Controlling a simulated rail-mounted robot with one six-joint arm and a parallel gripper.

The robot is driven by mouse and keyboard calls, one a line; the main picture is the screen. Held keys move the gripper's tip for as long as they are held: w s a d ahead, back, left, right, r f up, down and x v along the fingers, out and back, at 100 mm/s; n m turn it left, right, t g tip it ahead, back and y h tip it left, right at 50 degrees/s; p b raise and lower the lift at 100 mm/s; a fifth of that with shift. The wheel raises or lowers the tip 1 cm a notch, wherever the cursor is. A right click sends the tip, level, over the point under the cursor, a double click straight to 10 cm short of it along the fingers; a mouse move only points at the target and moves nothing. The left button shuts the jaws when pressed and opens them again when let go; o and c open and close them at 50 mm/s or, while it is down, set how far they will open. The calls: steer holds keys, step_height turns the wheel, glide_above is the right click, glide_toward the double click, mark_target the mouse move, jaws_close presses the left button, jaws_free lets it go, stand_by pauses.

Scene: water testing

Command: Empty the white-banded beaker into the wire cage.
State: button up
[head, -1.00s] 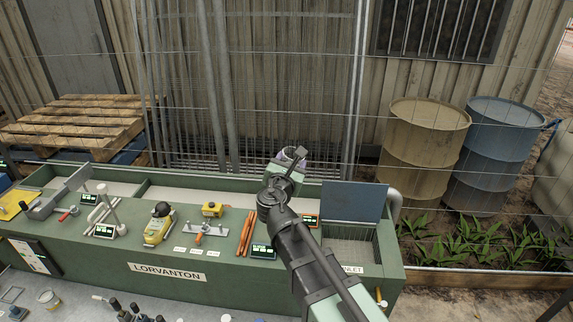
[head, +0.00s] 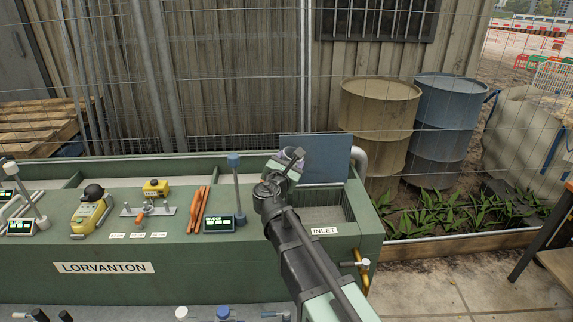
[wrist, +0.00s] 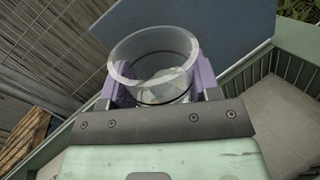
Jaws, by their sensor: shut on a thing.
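My gripper (head: 287,161) is shut on a clear beaker (head: 293,153), which is mostly hidden by the gripper in the head view. In the wrist view the beaker (wrist: 152,50) stands between the two purple fingers (wrist: 158,84), its open rim towards the camera. A dark ring and a pale patch show through it; I cannot make out a white band. The wire cage (head: 349,207) appears as upright bars in the INLET compartment at the bench's right end, just right of my gripper. Its bars also show in the wrist view (wrist: 292,70), right of the beaker.
A raised blue-grey panel (head: 325,160) stands behind the INLET compartment. A meter marked SLUDGE (head: 219,223) and orange rods (head: 198,209) lie left of my arm. A grey pipe (head: 359,160) bends at the bench's right end. Wire fencing and two drums (head: 379,120) stand behind.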

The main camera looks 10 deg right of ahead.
steer(key=shift+a+f+m+b, duration=0.1)
steer(key=shift+f+m+b, duration=0.45)
steer(key=shift+f+b, duration=0.65)
steer(key=shift+a+f+m+b, duration=0.1)
steer(key=shift+f+m+b, duration=0.45)
steer(key=shift+f+b, duration=0.65)
steer(key=shift+r+m+p, duration=0.3)
steer(key=shift+w+r+m, duration=0.1)
steer(key=shift+r+m, duration=0.1)
steer(key=shift+m, duration=0.5)
steer(key=shift+r+m+p, duration=0.1)
steer(key=shift+m+p, duration=0.2)
steer(key=shift+a+f+b, duration=0.15)
steer(key=shift+f+b, duration=0.8)
steer(key=shift+r, duration=0.15)
steer(key=shift+r+m+p, duration=0.3)
steer(key=shift+m+p, duration=0.15)
steer(key=shift+m, duration=0.65)
